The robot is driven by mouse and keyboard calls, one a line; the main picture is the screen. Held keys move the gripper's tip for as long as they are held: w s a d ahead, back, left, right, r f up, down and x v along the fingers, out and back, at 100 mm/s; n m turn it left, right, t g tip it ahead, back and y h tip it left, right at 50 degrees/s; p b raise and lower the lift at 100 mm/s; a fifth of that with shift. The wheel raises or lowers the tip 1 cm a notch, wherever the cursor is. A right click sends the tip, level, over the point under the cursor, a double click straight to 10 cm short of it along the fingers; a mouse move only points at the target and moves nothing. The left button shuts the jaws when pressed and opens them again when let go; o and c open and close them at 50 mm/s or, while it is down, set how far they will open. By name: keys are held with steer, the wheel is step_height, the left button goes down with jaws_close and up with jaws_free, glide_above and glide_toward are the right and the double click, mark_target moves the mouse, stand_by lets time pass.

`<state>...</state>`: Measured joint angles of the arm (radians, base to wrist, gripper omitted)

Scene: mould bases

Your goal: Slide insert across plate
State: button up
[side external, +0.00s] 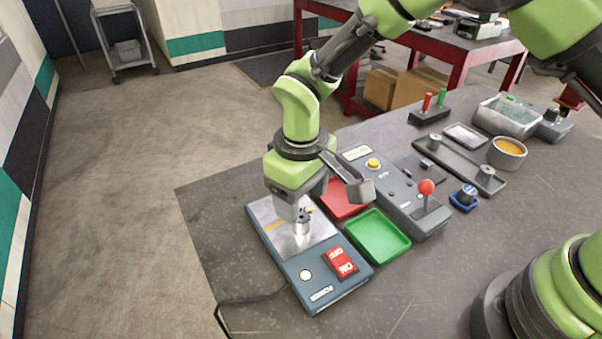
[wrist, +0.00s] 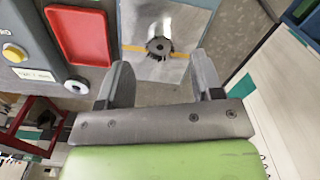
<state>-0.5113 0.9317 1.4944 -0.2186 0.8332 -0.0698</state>
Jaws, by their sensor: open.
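The insert (side external: 302,226) is a small grey metal cylinder with a dark toothed top. It stands on the bare metal plate (side external: 268,211) of a blue-grey unit. An orange line crosses the plate. In the wrist view the insert (wrist: 158,46) stands at the orange line, with the plate (wrist: 196,18) around it. My gripper (wrist: 162,76) is open, its two fingers spread apart. In that view the insert appears beyond the fingertips, in line with the gap. In the side view my gripper (side external: 291,208) is low over the plate, close to the insert; contact cannot be told.
The unit has a red ON/OFF switch (side external: 340,263) and a round white button (side external: 305,275). A red tray (side external: 343,199) and green tray (side external: 377,236) lie right of it. A control box with a red-ball joystick (side external: 426,187) stands beyond. The table's left edge is near.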

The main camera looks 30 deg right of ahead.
mark_target(301, 217)
step_height(301, 217, down, 5)
stand_by(0.3)
steer(key=c, duration=1.1)
steer(key=shift+w, duration=3.05)
steer(key=o, duration=1.1)
steer(key=shift+r, duration=0.15)
step_height(301, 217, up, 10)
